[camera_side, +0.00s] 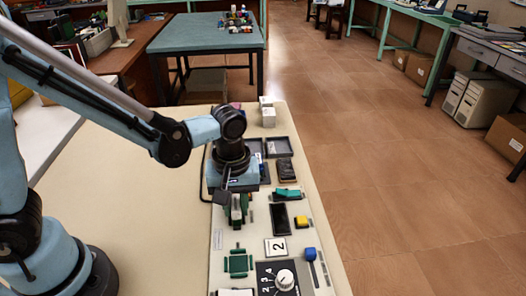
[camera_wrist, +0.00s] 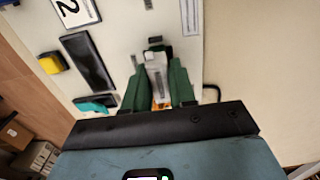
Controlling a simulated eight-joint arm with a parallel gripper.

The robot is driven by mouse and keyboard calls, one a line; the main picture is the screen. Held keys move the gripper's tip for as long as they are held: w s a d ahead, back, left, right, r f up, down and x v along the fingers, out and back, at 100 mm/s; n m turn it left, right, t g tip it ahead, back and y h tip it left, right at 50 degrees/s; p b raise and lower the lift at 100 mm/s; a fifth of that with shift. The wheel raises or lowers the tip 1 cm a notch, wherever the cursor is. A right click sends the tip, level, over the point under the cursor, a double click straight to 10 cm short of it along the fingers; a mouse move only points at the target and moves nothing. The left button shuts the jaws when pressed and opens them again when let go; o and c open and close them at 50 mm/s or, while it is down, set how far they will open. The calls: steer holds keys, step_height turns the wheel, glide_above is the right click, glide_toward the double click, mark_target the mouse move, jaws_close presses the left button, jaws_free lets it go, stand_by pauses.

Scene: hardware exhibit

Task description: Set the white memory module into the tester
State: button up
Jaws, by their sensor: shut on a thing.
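My gripper (camera_wrist: 155,86) points down over the long white panel (camera_side: 222,258), and its two green fingers also show in the side view (camera_side: 237,208). The fingers are shut on a pale grey-white piece (camera_wrist: 155,63), which looks like the white memory module. Its lower end is hidden, so I cannot tell whether it touches the panel. A small dark green part (camera_wrist: 155,43) lies right by the module's far end in the wrist view. I cannot tell which fitting is the tester.
On the panel are a dial unit (camera_side: 284,279), a "2" card (camera_side: 275,248), a black rectangle (camera_side: 279,219), a yellow block (camera_side: 302,222), a blue-topped part (camera_side: 310,254) and a teal piece (camera_side: 287,193). Dark trays (camera_side: 279,147) and white boxes (camera_side: 268,117) stand behind. The beige tabletop (camera_side: 150,215) on the left is clear.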

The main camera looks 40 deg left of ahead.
steer(key=shift+f, duration=0.1)
steer(key=o, duration=1.4)
steer(key=shift+c, duration=0.2)
steer(key=shift+r, duration=3.8)
steer(key=shift+a, duration=0.1)
steer(key=shift+a+r, duration=0.2)
steer(key=shift+a, duration=0.05)
steer(key=s+a+r+m+t, duration=0.1)
steer(key=a+m+t, duration=0.2)
steer(key=a+m, duration=0.1)
steer(key=s+a+r+m+t, duration=0.1)
steer(key=a+r+m+t, duration=0.1)
steer(key=a+m+t, duration=0.2)
steer(key=shift+s+a+r+m, duration=0.3)
steer(key=shift+a+m, duration=0.2)
steer(key=shift+a, duration=0.55)
